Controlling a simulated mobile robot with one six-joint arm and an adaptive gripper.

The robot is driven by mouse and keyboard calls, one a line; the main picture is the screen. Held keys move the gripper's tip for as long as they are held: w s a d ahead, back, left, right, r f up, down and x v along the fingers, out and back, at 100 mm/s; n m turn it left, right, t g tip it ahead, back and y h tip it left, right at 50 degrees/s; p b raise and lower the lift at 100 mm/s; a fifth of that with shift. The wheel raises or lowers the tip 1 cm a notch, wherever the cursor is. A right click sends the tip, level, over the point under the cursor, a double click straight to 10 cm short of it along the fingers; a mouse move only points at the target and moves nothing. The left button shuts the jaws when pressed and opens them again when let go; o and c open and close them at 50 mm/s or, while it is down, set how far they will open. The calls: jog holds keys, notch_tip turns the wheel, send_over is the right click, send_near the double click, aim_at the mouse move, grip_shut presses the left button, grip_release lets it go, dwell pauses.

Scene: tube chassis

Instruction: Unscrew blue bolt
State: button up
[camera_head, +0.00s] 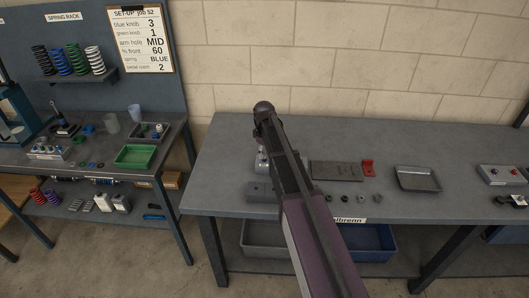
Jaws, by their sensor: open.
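No blue bolt can be made out in the head view. My arm reaches from the bottom centre up over the middle workbench (440,140) and covers part of it. Its far end, a dark rounded joint, stands above the back left part of this bench. My gripper's fingers cannot be made out; they seem hidden behind the arm. A light metal part (262,160) shows partly at the left edge of the arm, too small to identify.
Right of the arm are a dark flat plate (336,171), a red bracket (368,167), several small dark round parts and a grey tray (418,179). A box with red knobs (501,175) sits far right. A left bench holds a green tray (136,156).

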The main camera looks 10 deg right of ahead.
jog(key=shift+f+b, duration=0.9)
jog(key=shift+f, duration=0.35)
jog(key=shift+m, duration=3)
jog(key=shift+m, duration=0.3)
jog(key=shift+m, duration=2.7)
jog(key=shift+m, duration=3)
